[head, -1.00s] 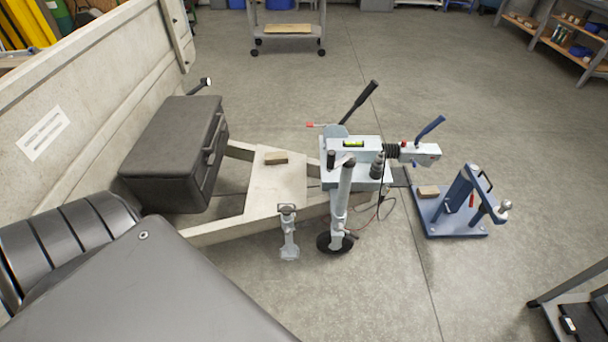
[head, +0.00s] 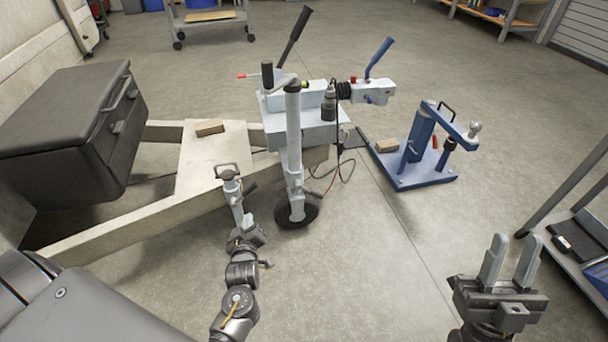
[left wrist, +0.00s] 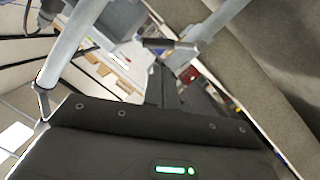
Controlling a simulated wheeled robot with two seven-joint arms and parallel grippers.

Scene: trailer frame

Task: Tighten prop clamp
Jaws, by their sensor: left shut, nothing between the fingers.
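The pale prop (head: 229,178) stands at the near side of the trailer frame, with a loop at its top and a small dark lever (head: 250,187) at its right that looks like the clamp handle. My left gripper (head: 243,222) is shut and empty, right at the prop; its fingers and the prop's lower part overlap, so contact cannot be told. In the left wrist view a pale tube (left wrist: 205,35) with a dark bar (left wrist: 158,43) lies beyond the gripper; which part it is stays unclear. My right gripper (head: 510,258) is open and empty over the floor, far right of the prop.
A black box (head: 65,115) sits on the frame at left. A blue stand (head: 425,178) and a grey cart (head: 575,235) are at right.

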